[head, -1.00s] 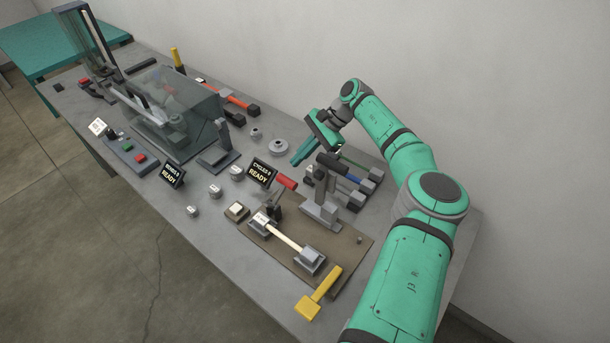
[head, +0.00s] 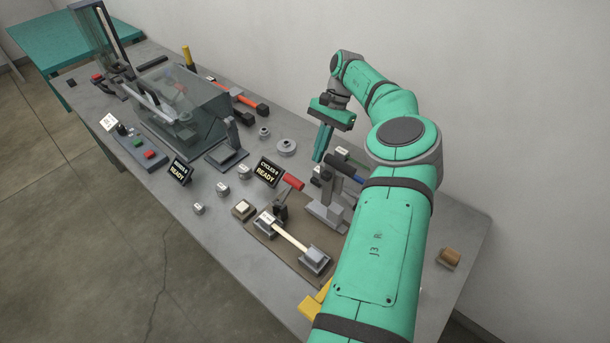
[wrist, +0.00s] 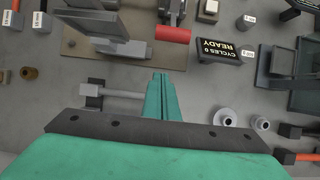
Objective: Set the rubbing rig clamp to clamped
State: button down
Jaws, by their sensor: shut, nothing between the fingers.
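The rubbing rig has a brown base plate (head: 298,262) with a pale cable sample (head: 291,238) across two grey blocks. Its clamp is a dark lever with a red handle (head: 293,182), which sticks up and outward beside the rig. In the wrist view the red handle (wrist: 173,35) lies ahead of the fingers, and the base plate (wrist: 85,50) is at upper left. My gripper (head: 318,158) is shut and empty, fingers pointing down, behind and right of the handle and apart from it. The closed fingertips also show in the wrist view (wrist: 160,78). My arm hides the rig's right end.
The CYCLES display (head: 268,172) stands close left of the red handle. A grey upright post (head: 327,200) stands right of the clamp. Cable samples with dark ends lie behind it. Grey ring weights (head: 286,147) sit at the back.

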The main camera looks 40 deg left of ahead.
jog(key=x, duration=0.8)
jog(key=shift+s, duration=0.35)
jog(key=shift+s+a+r, duration=0.1)
jog(key=shift+s+r, duration=1.05)
jog(key=shift+s, duration=0.1)
